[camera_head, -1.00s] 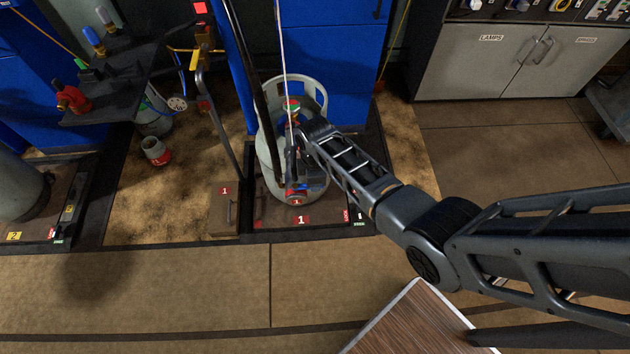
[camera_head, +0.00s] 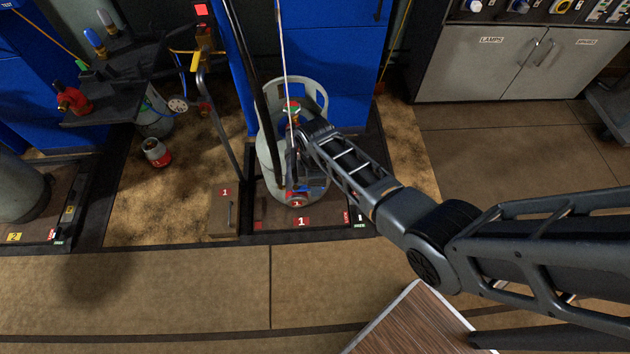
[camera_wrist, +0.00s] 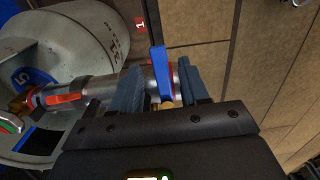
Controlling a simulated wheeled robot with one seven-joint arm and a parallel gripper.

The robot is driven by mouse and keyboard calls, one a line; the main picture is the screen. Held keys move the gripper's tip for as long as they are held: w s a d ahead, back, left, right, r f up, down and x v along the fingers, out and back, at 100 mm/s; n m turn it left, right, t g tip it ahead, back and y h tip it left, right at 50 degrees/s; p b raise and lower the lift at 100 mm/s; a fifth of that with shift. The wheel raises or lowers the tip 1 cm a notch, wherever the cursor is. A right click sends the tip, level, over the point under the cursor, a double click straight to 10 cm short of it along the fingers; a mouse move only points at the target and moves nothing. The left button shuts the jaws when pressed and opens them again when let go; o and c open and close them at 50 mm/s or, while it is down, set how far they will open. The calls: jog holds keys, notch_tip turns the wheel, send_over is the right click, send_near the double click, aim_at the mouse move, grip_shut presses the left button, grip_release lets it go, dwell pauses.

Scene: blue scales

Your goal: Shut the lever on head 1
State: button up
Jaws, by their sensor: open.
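The blue lever (camera_wrist: 158,66) stands up between my fingers in the wrist view. It sits at the end of a metal filling head (camera_wrist: 102,88) with red bands, which runs left toward a grey gas cylinder (camera_wrist: 85,38). My gripper (camera_wrist: 160,84) is open, with one finger on each side of the lever; whether either finger touches it I cannot tell. In the head view the cylinder (camera_head: 268,152) stands upright on the scale marked 1 (camera_head: 268,222). My arm reaches in from the right, and my wrist covers much of the head and lever there.
A black post and hose (camera_head: 250,75) rise close to the cylinder's left. A brown box marked 1 (camera_head: 223,212) stands left of the scale. A blue cabinet (camera_head: 335,60) is behind. A wooden tabletop (camera_head: 415,325) is at the front. Floor at the front left is clear.

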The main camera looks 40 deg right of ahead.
notch_tip(320, 180, up, 8)
jog(key=shift+f+p, duration=0.25)
jog(key=shift+p, duration=0.3)
